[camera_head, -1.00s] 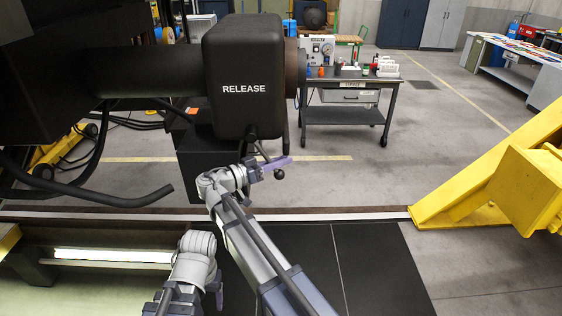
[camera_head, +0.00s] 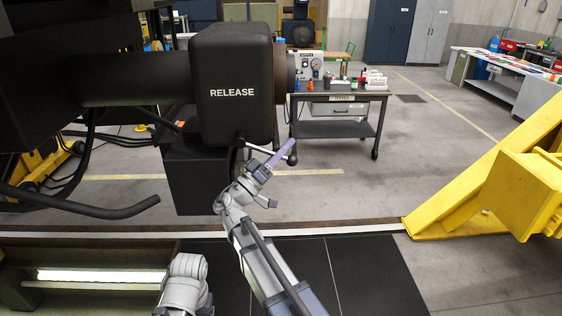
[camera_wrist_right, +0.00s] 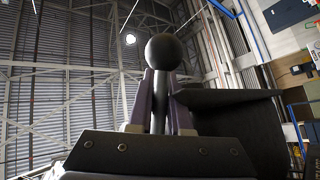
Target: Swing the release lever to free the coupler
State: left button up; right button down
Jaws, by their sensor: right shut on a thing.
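The black coupler housing marked RELEASE (camera_head: 232,70) fills the upper left middle of the head view. The release lever (camera_head: 266,149) is a thin dark rod pivoted under it, with a ball knob (camera_head: 293,159) at its end, pointing right and slightly down. My right gripper (camera_head: 286,152), with purple fingers, is shut on the lever near the knob. In the right wrist view the round knob (camera_wrist_right: 165,51) stands above the fingers, with the rod between them. My left gripper does not show.
A black box hangs below the housing, and dark hoses (camera_head: 85,210) curve at the left. A yellow steel frame (camera_head: 470,190) stands at the right. A tool cart (camera_head: 338,129) is behind. Open floor lies between cart and frame.

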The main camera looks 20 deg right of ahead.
aim_at(269, 152)
jog(key=shift+r+n+t+h, duration=0.25)
jog(key=shift+r+n+t, duration=0.8)
jog(key=shift+n+t, duration=0.35)
jog(key=shift+r+n+t+h, duration=0.25)
jog(key=shift+r+n+t, duration=0.85)
jog(key=shift+t, duration=0.4)
jog(key=shift+f, duration=0.1)
jog(key=c, duration=0.8)
grip_release()
jog(key=shift+c, duration=0.2)
jog(key=b+v, duration=0.6)
jog(key=v, duration=0.1)
jog(key=shift+s+a+f, duration=0.2)
jog(key=shift+f, duration=0.05)
